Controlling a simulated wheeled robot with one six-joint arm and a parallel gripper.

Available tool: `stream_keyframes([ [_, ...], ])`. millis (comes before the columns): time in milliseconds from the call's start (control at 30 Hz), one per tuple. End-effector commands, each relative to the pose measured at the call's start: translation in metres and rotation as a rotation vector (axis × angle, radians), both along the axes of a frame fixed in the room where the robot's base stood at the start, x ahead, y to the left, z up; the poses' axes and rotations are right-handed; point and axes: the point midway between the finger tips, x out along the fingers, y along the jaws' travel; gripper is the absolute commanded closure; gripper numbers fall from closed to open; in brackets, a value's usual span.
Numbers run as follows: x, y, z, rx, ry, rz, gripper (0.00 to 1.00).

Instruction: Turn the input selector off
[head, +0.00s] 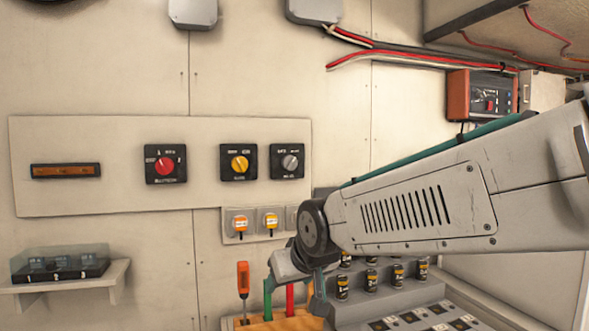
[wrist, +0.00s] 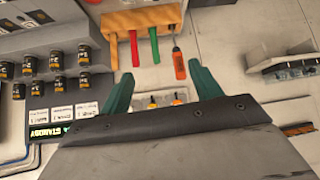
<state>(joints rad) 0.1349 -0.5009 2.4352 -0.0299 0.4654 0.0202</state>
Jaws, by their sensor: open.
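Three black rotary switches sit on a cream wall panel in the head view: one with a red knob (head: 165,165), one with a yellow knob (head: 239,163) and one with a grey knob (head: 290,162). Their labels are too small to read, so I cannot tell which is the input selector. My gripper (wrist: 163,88) shows two teal fingers spread apart in the wrist view, with nothing held between them. In the head view my gripper is below the switches and to their right, apart from them, partly hidden by my arm.
Orange and yellow knobs sit on a small plate (head: 254,236) below the switches. An orange-handled screwdriver (head: 243,278) and green and red tools hang at a wooden rack (wrist: 135,20). Black canisters (head: 370,280) stand on a stepped grey rack. A shelf (head: 118,280) holds a clear-covered box.

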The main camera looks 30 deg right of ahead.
Motion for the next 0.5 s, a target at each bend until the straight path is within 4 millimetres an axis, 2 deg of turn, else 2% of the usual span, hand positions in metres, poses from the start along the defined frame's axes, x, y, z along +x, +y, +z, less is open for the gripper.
stream_keyframes([
  [33, 0.03, -0.015, 0.01, -0.014, -0.095, -0.023, 0.36],
  [100, 0.07, -0.035, 0.031, -0.038, -0.253, -0.049, 0.36],
  [200, 0.117, -0.064, 0.062, -0.077, -0.476, -0.078, 0.36],
  [333, 0.16, -0.099, 0.101, -0.134, -0.751, -0.103, 0.36],
  [400, 0.173, -0.115, 0.119, -0.164, -0.88, -0.111, 0.36],
  [500, 0.183, -0.132, 0.138, -0.2, -1.027, -0.115, 0.36],
])
